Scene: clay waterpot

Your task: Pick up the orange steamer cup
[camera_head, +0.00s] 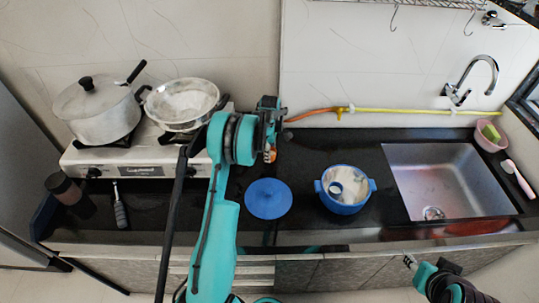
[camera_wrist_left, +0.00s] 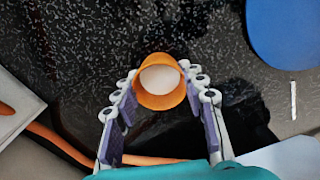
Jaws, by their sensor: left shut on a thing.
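The orange steamer cup (camera_wrist_left: 160,98) is between the fingers of my left gripper (camera_wrist_left: 160,84) in the left wrist view, its round mouth facing the camera and showing a pale inside. The fingers are shut on its sides. In the head view my left gripper (camera_head: 271,140) is over the dark counter behind the blue lid, and only a small orange part of the cup (camera_head: 271,155) shows below it. The rest is hidden by the arm. My right gripper (camera_head: 411,261) is partly in view at the counter's front edge, lower right; its opening does not show clearly.
A blue lid (camera_head: 268,199) and a blue pot (camera_head: 346,204) stand on the counter. An orange and yellow hose (camera_head: 390,110) runs along the wall. The stove (camera_head: 75,162) with a lidded pot (camera_head: 92,113) and a wok (camera_head: 178,107) is left; the sink (camera_head: 440,175) is right.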

